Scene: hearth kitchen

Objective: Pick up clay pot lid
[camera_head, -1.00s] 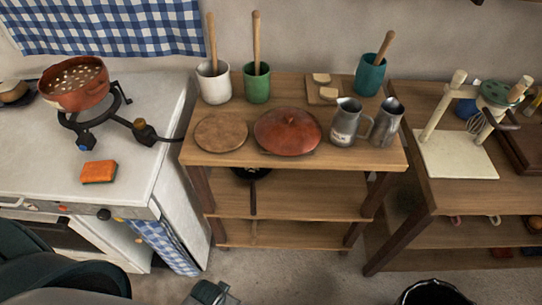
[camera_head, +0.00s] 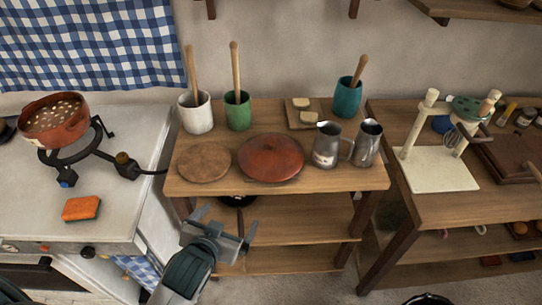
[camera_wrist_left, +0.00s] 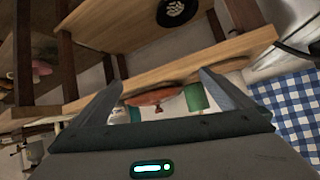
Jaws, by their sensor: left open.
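The clay pot lid (camera_head: 271,157) is a round reddish-brown disc lying on the top of the wooden shelf table (camera_head: 335,182), between a round wooden board and a metal jug. My left gripper (camera_head: 226,222) is open and empty, in front of the table's front edge and below and to the left of the lid. In the left wrist view the lid (camera_wrist_left: 152,97) shows edge-on beyond the table edge, between the open fingers (camera_wrist_left: 160,84), with its small knob visible. My right gripper is not in view.
A round wooden board (camera_head: 204,162) lies left of the lid and metal jugs (camera_head: 326,146) stand right of it. White (camera_head: 196,113) and green (camera_head: 238,111) cups stand behind. The stove (camera_head: 120,205) is left, another table (camera_head: 470,205) right. The space above the lid is clear.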

